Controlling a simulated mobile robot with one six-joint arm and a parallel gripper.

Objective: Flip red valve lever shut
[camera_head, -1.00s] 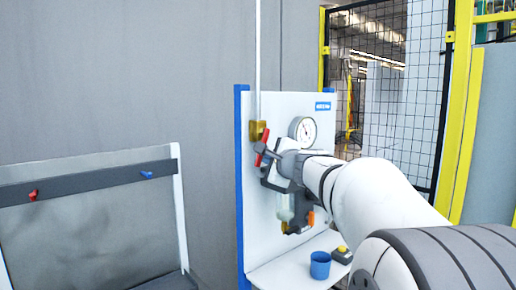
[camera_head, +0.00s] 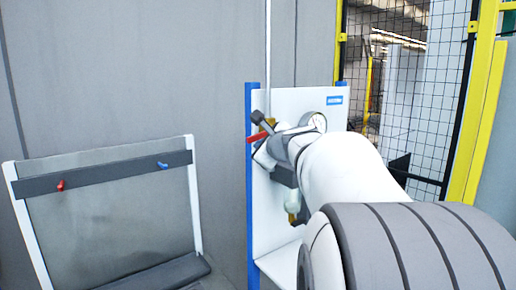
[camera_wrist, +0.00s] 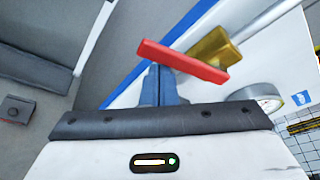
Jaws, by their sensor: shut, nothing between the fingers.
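The red valve lever (camera_head: 259,138) sticks out to the left, nearly level, from the upper part of a white panel in the head view. It also shows as a red bar (camera_wrist: 183,61) in the wrist view. Behind it is the brass valve body (camera_wrist: 212,52), mostly hidden by my arm in the head view. My gripper (camera_wrist: 160,82) is shut and empty. Its fingers reach up to the lever's near side, and their tips are partly hidden by the bar. I cannot tell whether they touch it.
A pressure gauge (camera_head: 317,120) is close to my wrist on the panel. A blue edge strip (camera_head: 253,215) runs down the panel's left side. A grey-and-white rack (camera_head: 110,173) with red and blue pegs stands left. A yellow-framed mesh fence (camera_head: 420,120) is behind at right.

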